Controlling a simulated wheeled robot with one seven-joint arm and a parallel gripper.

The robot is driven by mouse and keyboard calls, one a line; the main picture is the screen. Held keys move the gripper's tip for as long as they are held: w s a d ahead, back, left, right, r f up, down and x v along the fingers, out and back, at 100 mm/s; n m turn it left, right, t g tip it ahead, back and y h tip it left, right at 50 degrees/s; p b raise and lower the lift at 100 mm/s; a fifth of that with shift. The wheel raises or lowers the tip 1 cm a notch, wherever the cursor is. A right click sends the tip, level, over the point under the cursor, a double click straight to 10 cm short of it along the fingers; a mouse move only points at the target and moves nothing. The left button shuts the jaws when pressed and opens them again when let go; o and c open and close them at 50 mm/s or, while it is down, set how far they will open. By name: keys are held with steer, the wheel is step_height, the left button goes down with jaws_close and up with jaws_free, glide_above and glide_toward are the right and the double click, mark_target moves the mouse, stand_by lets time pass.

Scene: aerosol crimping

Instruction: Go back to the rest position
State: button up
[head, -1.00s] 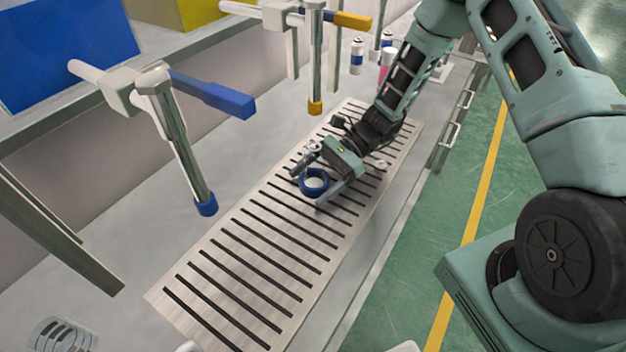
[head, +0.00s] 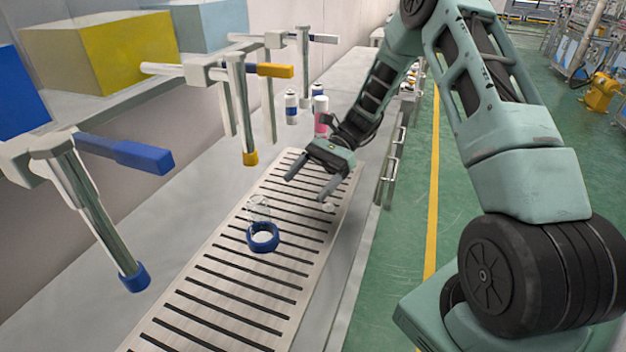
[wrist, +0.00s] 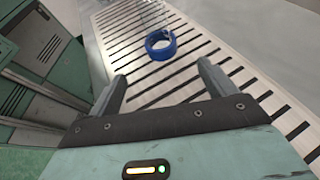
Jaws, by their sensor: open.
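My gripper (head: 309,187) is open and empty above the slotted plate. A clear bottle or glass (head: 258,210) stands in a blue ring (head: 264,238) on the slotted plate, nearer the camera than my gripper and apart from it. In the wrist view the blue ring (wrist: 160,44) lies beyond the open fingertips (wrist: 161,76), with clear space between.
The slotted plate (head: 165,336) runs along the bench. Crimping levers with a blue handle (head: 125,152) and a yellow handle (head: 270,70) stand along its left. Cans (head: 291,107) and a pink bottle (head: 320,116) stand behind. Green floor lies at right.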

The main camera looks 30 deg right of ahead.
steer(key=shift+w+d+r, duration=0.15)
steer(key=shift+d+r, duration=0.15)
steer(key=shift+d, duration=0.35)
steer(key=shift+a, duration=0.15)
steer(key=s+r+n+t+h, duration=0.5)
steer(key=s+r+n+h, duration=0.2)
steer(key=s+n+h, duration=0.7)
steer(key=s+a+r+n+g, duration=0.1)
steer(key=s+a+n, duration=0.3)
steer(key=a, duration=0.5)
steer(key=s+a+r+n+g+y, duration=0.1)
steer(key=s+a+n, duration=0.4)
steer(key=a, duration=0.5)
steer(key=s, duration=0.2)
steer(key=shift+s+a, duration=0.15)
steer(key=shift+s, duration=0.15)
